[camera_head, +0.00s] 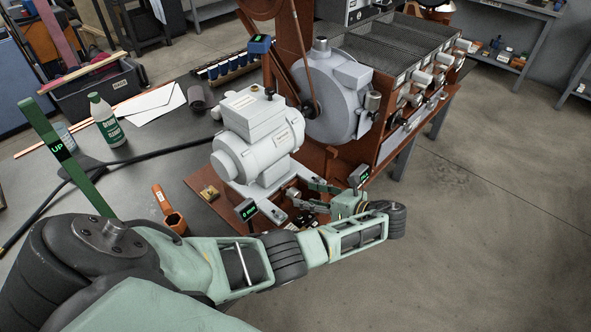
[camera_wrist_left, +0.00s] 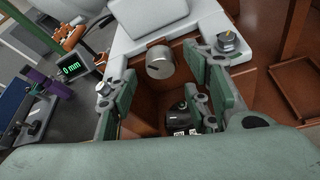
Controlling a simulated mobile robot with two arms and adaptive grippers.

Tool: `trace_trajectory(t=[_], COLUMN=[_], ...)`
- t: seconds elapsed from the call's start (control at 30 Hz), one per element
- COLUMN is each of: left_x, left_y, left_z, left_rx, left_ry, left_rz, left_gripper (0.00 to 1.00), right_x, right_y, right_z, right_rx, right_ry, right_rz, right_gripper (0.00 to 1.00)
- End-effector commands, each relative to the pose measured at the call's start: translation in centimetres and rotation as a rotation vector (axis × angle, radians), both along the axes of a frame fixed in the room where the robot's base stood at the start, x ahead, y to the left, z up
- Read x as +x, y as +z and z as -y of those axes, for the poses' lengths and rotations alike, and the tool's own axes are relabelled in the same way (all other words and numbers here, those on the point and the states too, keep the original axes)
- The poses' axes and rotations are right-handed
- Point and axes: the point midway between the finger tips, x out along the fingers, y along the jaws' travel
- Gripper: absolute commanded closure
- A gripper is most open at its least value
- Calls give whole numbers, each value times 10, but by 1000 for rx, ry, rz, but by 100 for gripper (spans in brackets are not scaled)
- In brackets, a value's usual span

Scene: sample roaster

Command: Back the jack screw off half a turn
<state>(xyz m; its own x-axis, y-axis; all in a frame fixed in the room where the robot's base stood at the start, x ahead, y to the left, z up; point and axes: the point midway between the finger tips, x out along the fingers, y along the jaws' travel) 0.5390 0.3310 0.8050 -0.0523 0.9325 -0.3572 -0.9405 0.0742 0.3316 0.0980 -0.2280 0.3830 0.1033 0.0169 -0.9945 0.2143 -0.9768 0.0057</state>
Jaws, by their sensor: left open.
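A grey electric motor (camera_head: 257,150) sits on a light slide plate on the red-brown machine base. A short round silver knob or screw head (camera_wrist_left: 160,62) sticks out below the plate's edge; I take it for the jack screw. It also shows small in the head view (camera_head: 293,193). A small display (camera_wrist_left: 69,68) beside the plate reads 0 mm. My left gripper (camera_wrist_left: 163,86) is open, its two fingers spread on either side of the knob's line, with a gap to it. In the head view the left gripper (camera_head: 322,197) is at the motor's front. My right gripper is not in view.
A round blower housing (camera_head: 335,100) and belt stand behind the motor. An orange tool (camera_head: 170,210), a green-labelled bottle (camera_head: 107,120) and a green bar marked UP (camera_head: 60,150) are at left. A dark object (camera_wrist_left: 181,118) lies low between my fingers. Floor at right is clear.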

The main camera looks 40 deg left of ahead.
Motion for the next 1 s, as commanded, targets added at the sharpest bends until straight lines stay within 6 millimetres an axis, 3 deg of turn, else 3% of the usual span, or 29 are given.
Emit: trace_trajectory(t=[0.1,0.2,0.6,1.0], left_x=[-2,-2,-3,-3], left_y=[-6,-11,-16,-16], left_z=[-20,-31,-40,-40], left_rx=[2,1,-2,-1], left_ry=[2,3,1,3], left_rz=[-1,0,2,0], left_gripper=[55,55,55,89], right_x=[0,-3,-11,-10], right_y=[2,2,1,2], right_z=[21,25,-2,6], right_rx=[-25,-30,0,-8], right_ry=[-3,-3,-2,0], right_rz=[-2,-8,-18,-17], right_gripper=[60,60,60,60])
